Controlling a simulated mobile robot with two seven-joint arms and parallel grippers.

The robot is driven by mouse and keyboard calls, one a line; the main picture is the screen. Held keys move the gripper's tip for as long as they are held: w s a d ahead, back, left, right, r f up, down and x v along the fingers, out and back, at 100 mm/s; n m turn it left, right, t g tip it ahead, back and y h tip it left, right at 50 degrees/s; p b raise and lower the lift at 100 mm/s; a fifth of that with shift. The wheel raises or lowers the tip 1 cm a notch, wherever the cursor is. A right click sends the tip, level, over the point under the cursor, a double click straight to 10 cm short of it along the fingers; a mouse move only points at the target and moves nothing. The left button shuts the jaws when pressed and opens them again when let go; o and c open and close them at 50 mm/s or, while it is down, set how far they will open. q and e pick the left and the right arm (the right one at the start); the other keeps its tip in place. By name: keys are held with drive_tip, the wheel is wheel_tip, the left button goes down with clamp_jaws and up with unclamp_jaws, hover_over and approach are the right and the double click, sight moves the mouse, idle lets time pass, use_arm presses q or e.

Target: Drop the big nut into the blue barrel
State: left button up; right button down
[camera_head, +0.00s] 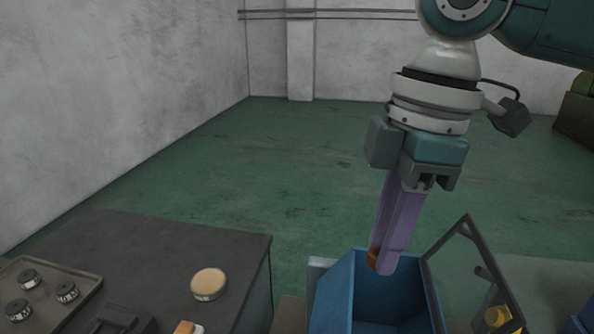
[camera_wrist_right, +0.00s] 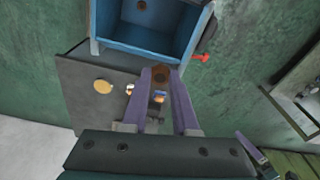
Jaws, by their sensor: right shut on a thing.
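My right gripper (camera_head: 386,262) comes down from the upper right with long purple fingers. It is shut on the big nut (camera_head: 374,257), a brown piece at the fingertips, mostly hidden by them in the head view. The nut also shows between the fingertips in the right wrist view (camera_wrist_right: 161,73). The blue barrel (camera_head: 335,298), an open box-like container, is at the bottom centre. The fingertips and nut are over its opening, near the far rim. The barrel also shows in the right wrist view (camera_wrist_right: 112,47), with a small brown thing inside it. My left gripper is not in view.
A dark table (camera_head: 150,250) stands left of the barrel. On it are a round tan-topped thing (camera_head: 209,284) and a tray (camera_head: 75,298) with several small round parts. A dark frame (camera_head: 462,240) with a yellow piece (camera_head: 497,316) stands right of the barrel.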

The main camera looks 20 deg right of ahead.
use_arm(q)
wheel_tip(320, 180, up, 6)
drive_tip(key=p, duration=0.5)
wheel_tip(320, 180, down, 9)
drive_tip(key=b, duration=0.9)
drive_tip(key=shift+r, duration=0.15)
use_arm(e)
wheel_tip(320, 180, down, 9)
drive_tip(key=d+n, duration=0.3)
drive_tip(key=n, duration=0.3)
drive_tip(key=shift+s+n+g, duration=0.4)
drive_tip(key=c, duration=0.6)
unclamp_jaws()
use_arm(q)
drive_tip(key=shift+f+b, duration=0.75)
drive_tip(key=shift+b, duration=0.2)
use_arm(e)
wheel_tip(320, 180, up, 10)
drive_tip(key=d, duration=0.1)
drive_tip(key=shift+w+f, duration=0.1)
